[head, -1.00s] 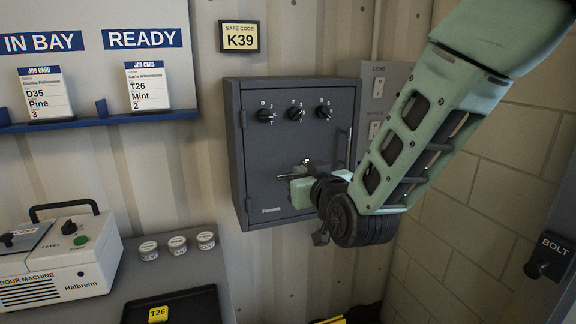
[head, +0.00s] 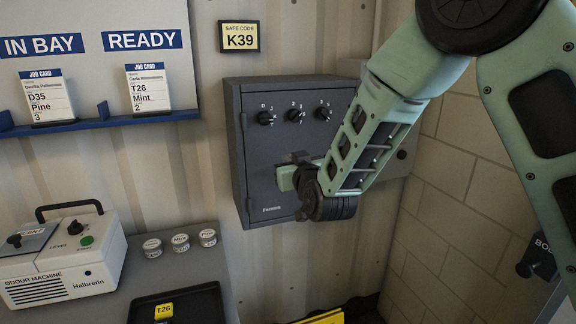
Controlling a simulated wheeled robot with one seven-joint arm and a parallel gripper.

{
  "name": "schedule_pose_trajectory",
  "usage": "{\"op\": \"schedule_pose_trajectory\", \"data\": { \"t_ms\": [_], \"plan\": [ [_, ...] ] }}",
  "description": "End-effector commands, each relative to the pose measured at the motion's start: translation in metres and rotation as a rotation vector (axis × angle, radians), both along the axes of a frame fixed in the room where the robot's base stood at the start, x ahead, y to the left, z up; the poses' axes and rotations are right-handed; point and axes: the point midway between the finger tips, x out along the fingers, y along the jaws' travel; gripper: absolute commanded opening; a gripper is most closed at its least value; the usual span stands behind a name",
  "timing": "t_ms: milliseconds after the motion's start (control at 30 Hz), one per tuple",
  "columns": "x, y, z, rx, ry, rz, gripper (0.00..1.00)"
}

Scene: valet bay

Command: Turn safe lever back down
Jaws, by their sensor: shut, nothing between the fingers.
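The dark grey safe (head: 262,150) hangs on the ribbed wall in the middle of the head view, its door shut as far as I can see. Three black dials (head: 295,115) sit in a row across its upper door. My wrist and forearm cover the door's lower right.
A "SAFE CODE K39" sign (head: 239,37) hangs above the safe. At left are a job card board (head: 150,87) and an odour machine (head: 62,262). Three small tins (head: 180,243) and a black tray (head: 207,296) with a T26 tag stand below. A block wall closes the right.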

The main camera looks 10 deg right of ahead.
Motion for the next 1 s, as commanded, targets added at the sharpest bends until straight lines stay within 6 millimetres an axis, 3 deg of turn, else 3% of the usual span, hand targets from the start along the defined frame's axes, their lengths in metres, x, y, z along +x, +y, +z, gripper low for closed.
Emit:
{"op": "schedule_pose_trajectory", "data": {
  "t_ms": [67, 200, 400, 1000],
  "plan": [
    [0.016, 0.002, 0.002, -0.001, 0.003, 0.0, 0.0],
    [0.016, 0.001, -0.021, -0.002, 0.005, 0.001, 0.0],
    [0.019, 0.0, -0.036, -0.001, 0.002, 0.001, 0.0],
    [0.023, 0.001, -0.042, -0.014, -0.003, 0.001, 0.0]
  ]
}}
